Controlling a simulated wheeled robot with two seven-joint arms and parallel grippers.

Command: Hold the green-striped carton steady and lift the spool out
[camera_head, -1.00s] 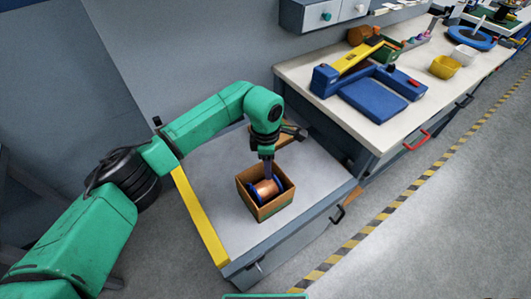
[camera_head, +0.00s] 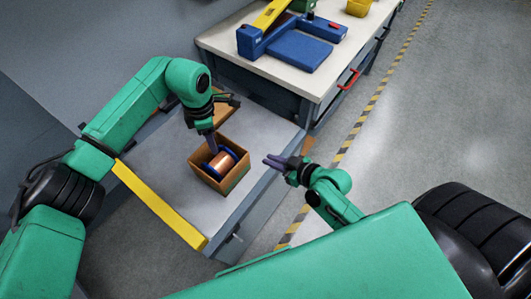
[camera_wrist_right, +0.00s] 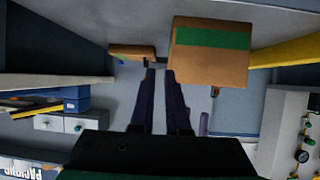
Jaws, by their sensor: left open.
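The brown carton (camera_head: 237,181) stands open on the grey bench top; its green stripe shows in the right wrist view (camera_wrist_right: 212,38). The spool (camera_head: 219,162), copper-coloured with blue flanges, lies on its side inside the carton. My left gripper (camera_head: 211,146) is open and points down at the carton's far side, close to the spool; whether it touches the wall or spool is unclear. My right gripper (camera_head: 272,161) is to the right of the carton, apart from it. In the right wrist view its fingers (camera_wrist_right: 160,75) stand slightly apart with nothing between them.
A yellow strip (camera_head: 160,207) edges the bench's left side. Another brown object (camera_head: 224,108) sits behind the carton, partly hidden by my left arm. A white-topped bench (camera_head: 240,66) with a blue-and-yellow device stands beyond. Open floor lies to the right.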

